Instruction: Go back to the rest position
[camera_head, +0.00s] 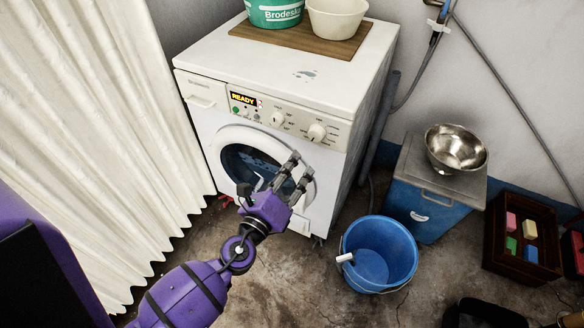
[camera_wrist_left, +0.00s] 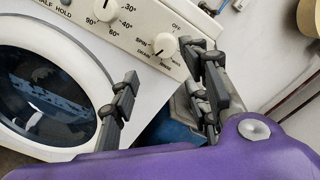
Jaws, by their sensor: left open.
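My left gripper (camera_head: 291,178) is purple with dark grey fingers. It is open and empty in front of the right side of the washing machine's round door (camera_head: 233,146). In the left wrist view its fingers (camera_wrist_left: 165,95) stand apart with nothing between them. The white washing machine (camera_head: 290,75) has a lit panel reading READY (camera_head: 243,99). Its door looks closed, and dark blue glass shows inside the white ring. The dials (camera_wrist_left: 165,46) also show in the left wrist view. My right gripper is not clearly in view.
A blue bucket (camera_head: 388,255) stands on the floor right of the machine. A blue box (camera_head: 425,205) carries a steel bowl (camera_head: 457,150). A dark crate (camera_head: 495,235) holds several coloured blocks. A white curtain (camera_head: 85,120) hangs at left. A board (camera_head: 300,38) on the machine holds two tubs.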

